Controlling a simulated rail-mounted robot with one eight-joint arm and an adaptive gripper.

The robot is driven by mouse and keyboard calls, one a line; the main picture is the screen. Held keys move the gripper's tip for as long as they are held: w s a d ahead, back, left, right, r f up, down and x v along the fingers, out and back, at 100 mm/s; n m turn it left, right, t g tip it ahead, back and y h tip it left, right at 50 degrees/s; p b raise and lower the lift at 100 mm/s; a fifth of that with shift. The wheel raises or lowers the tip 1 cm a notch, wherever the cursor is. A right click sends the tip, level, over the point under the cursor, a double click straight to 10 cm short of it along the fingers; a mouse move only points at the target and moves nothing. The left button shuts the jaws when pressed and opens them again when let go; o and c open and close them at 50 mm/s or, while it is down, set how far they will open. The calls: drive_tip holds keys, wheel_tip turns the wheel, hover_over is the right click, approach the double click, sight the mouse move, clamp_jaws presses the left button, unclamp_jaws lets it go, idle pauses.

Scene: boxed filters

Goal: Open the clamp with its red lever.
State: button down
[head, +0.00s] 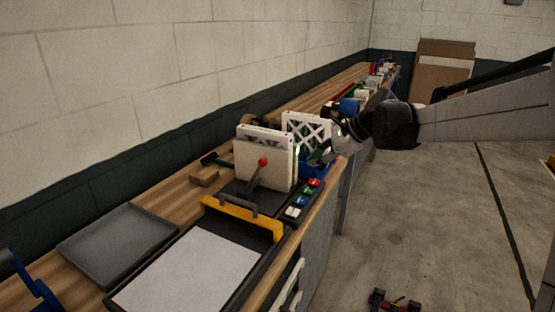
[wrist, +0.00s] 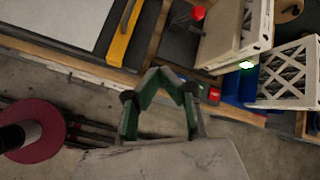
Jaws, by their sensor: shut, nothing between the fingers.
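The lever's red ball knob (head: 262,162) stands up in front of a white boxed filter (head: 250,168) in the head view. Its dark rod slants down toward the bench fixture, and the clamp's lower parts are hard to make out. In the wrist view the red knob (wrist: 198,13) is at the top, beside the filter's side (wrist: 232,35). My gripper (head: 322,155) is right of the filter in the head view, apart from the knob. In the wrist view my gripper (wrist: 156,73) is shut and empty, its green fingers over the bench's front edge.
A yellow bar (head: 225,208) with a grey handle lies left of the lever, by a white sheet (head: 190,270). Coloured buttons (head: 302,200) line the front edge. A second lattice-sided filter (wrist: 290,75) stands near a blue bin (wrist: 238,85). A grey tray (head: 118,242) is at left.

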drive_tip(key=w+f+m+y+p, duration=0.1)
drive_tip(key=w+f+m+y, duration=0.1)
drive_tip(key=w, duration=0.7)
drive_tip(key=f+m, duration=0.1)
drive_tip(key=m, duration=0.1)
drive_tip(key=shift+w+f+m+g, duration=0.25)
drive_tip(key=shift+m+g, duration=0.05)
drive_tip(key=shift+a, duration=0.15)
drive_tip(key=w+a+f+p, duration=0.1)
drive_tip(key=w+a+f, duration=0.1)
drive_tip(key=a, duration=0.3)
drive_tip(key=w+a+f+p, duration=0.1)
drive_tip(key=w+a+f, duration=0.1)
drive_tip(key=a, duration=0.4)
drive_tip(key=shift+a+f+p, duration=0.2)
drive_tip(key=shift+f+p, duration=0.2)
drive_tip(key=shift+f, duration=0.15)
